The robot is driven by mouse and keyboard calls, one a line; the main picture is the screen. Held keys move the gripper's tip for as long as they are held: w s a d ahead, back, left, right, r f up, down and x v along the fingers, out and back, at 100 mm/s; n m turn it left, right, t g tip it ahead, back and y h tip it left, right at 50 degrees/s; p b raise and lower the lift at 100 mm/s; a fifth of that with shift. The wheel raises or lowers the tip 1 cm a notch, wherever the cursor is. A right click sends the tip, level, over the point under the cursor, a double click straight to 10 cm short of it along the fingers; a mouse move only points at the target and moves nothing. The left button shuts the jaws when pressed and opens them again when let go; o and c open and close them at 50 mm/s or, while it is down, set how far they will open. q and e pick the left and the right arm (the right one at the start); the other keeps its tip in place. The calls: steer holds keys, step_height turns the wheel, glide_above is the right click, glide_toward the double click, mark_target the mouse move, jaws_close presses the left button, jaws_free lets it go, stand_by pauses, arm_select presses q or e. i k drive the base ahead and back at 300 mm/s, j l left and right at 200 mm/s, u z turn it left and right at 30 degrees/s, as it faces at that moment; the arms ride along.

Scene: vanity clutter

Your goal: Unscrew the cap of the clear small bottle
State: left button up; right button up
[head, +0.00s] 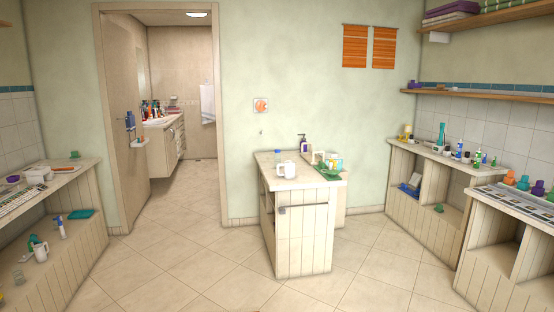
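I see the room from a distance, and neither of my grippers is in view. A small, pale, see-through-looking bottle with a blue top (278,156) stands upright on the middle cabinet, at the back left of its top. It is too small to tell for sure whether it is the clear small bottle. Other small bottles (460,147) stand on the right counter, and more bottles (155,111) crowd the vanity beyond the doorway. Their caps cannot be made out well.
The middle cabinet (303,240) also bears a white mug (287,169), a purple pump bottle (303,143) and a green tray (330,176). Counters line the left and right walls. The tiled floor (190,265) in front is clear, and an open doorway leads to the vanity (168,139).

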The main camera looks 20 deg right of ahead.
mark_target(277, 156)
steer(key=i, duration=2.05)
steer(key=i+j, duration=0.1)
steer(key=i, duration=0.6)
steer(key=i+j+z, duration=0.1)
steer(key=i, duration=0.6)
steer(key=i+j, duration=0.1)
steer(key=i, duration=0.6)
